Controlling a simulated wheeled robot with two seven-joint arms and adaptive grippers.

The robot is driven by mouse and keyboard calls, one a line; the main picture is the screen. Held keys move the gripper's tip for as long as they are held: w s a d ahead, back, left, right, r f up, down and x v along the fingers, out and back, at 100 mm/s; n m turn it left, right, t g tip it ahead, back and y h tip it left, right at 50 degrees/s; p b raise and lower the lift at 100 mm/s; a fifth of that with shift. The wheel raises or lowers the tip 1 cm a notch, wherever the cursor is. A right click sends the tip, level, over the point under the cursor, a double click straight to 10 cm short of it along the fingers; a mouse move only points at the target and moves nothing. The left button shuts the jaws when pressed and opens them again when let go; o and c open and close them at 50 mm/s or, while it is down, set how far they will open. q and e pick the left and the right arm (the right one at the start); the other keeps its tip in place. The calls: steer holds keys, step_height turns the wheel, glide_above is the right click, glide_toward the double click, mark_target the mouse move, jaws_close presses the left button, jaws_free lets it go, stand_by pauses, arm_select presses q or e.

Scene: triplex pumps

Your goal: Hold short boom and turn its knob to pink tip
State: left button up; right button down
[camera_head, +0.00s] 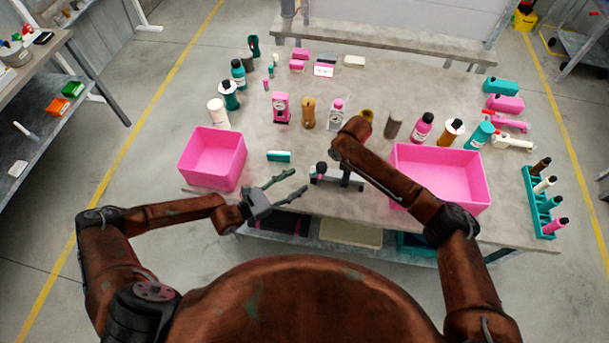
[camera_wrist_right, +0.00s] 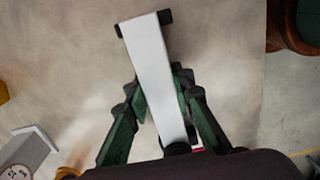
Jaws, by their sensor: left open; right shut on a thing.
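A pale bar with black ends, seemingly the short boom (camera_wrist_right: 152,65), runs between the fingers of my right gripper (camera_wrist_right: 160,85) in the right wrist view. The gripper is shut on it. A small pink patch (camera_wrist_right: 197,150) shows by the bar's near end. In the head view my right gripper (camera_head: 345,180) is low over the table's front, partly hidden by my arm. A small dark and pinkish knob-like part (camera_head: 321,169) shows just left of it. My left gripper (camera_head: 301,180) is open and empty, its fingertips pointing right, a little short of that part.
Pink bins stand at left (camera_head: 241,163) and right (camera_head: 480,178) of the table. A teal block (camera_head: 279,156) lies behind my left gripper. Pink (camera_head: 281,108), gold (camera_head: 308,113) and grey (camera_head: 336,116) devices stand mid-table. Bottles line both sides; a teal rack (camera_head: 537,205) is at right.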

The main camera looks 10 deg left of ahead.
arm_select(q)
steer(key=shift+s+a, duration=0.25)
arm_select(e)
steer(key=c, duration=1.6)
jaws_free()
steer(key=shift+r, duration=0.1)
